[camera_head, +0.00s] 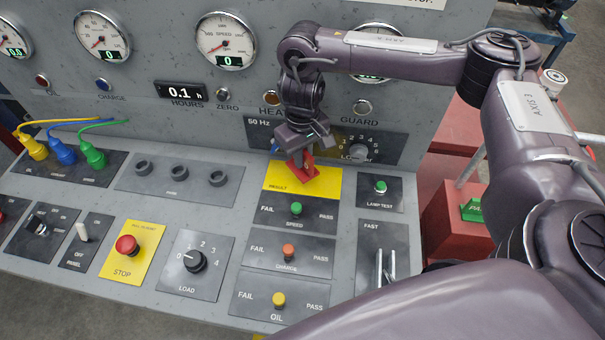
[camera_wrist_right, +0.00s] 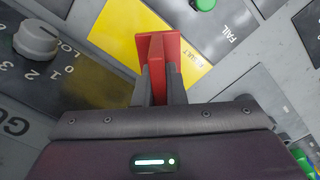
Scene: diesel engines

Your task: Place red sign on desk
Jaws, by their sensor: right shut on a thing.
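The red sign (camera_head: 304,174) is a small red piece over the yellow RESULT panel (camera_head: 325,186) on the sloped grey desk (camera_head: 141,208). My right gripper (camera_head: 300,155) is shut on the red sign, with its fingers pointing down. In the right wrist view the red sign (camera_wrist_right: 158,58) stands between the two dark fingers, over the yellow panel (camera_wrist_right: 115,30). I cannot tell whether the sign touches the panel. My left gripper is not in view.
A red stop button (camera_head: 126,245) and a load knob (camera_head: 194,261) lie to the left. The upright gauge wall (camera_head: 150,60) stands behind.

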